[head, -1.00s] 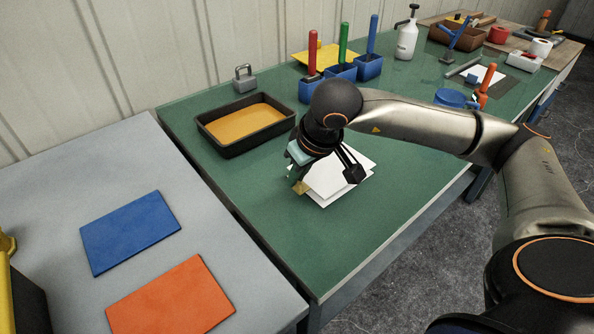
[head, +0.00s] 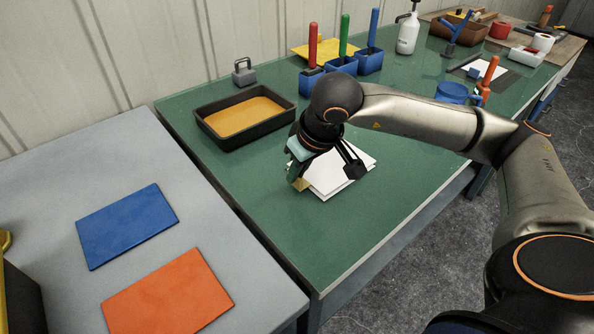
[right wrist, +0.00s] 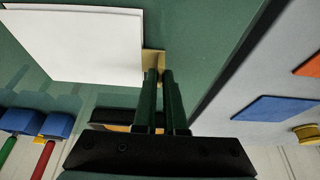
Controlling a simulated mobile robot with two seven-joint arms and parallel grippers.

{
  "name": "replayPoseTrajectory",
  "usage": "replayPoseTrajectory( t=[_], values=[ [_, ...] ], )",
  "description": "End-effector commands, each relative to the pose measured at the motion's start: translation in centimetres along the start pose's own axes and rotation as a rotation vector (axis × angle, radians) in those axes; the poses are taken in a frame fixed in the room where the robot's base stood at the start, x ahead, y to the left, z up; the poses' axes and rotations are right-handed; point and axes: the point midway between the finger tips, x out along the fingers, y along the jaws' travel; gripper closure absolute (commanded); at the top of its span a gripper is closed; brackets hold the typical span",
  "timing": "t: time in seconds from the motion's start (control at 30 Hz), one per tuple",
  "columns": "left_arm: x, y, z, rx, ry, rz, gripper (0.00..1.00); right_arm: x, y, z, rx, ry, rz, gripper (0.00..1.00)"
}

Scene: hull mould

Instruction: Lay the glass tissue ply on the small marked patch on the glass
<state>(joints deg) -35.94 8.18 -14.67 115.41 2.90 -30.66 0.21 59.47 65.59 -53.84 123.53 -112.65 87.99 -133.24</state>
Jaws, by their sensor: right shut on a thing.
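White sheets (head: 335,180), at least two stacked slightly askew, lie low over the green table top in the head view; they also show in the right wrist view (right wrist: 75,45). I cannot tell which is the glass tissue ply. A tan tab (head: 301,184) sticks out at their near-left corner. My right gripper (right wrist: 162,75) is shut on this tan tab (right wrist: 153,62), fingers close together. I cannot tell whether the held sheet touches what lies beneath. No marked patch is clearly visible; the arm and sheets hide part of the table. My left gripper is not in view.
A black tray of amber material (head: 245,117) stands behind the gripper. Blue holders (head: 340,68) with coloured handles stand beyond it. A blue mug (head: 452,93) is to the right. A grey table with blue (head: 127,225) and orange (head: 168,293) plates adjoins. The green table's front is clear.

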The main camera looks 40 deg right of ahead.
Motion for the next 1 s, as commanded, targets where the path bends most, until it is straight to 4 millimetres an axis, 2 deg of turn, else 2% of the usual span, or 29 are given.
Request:
replayPoseTrajectory(
  t=[0.2, 1.0],
  values=[
    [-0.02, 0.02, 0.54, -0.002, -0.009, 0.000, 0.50, -0.04, -0.02, 0.01, -0.001, 0.001, 0.000, 1.00],
    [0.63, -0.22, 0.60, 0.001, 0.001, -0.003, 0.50, 0.66, 0.00, 0.29, 0.000, 0.000, 0.000, 1.00]
  ],
)
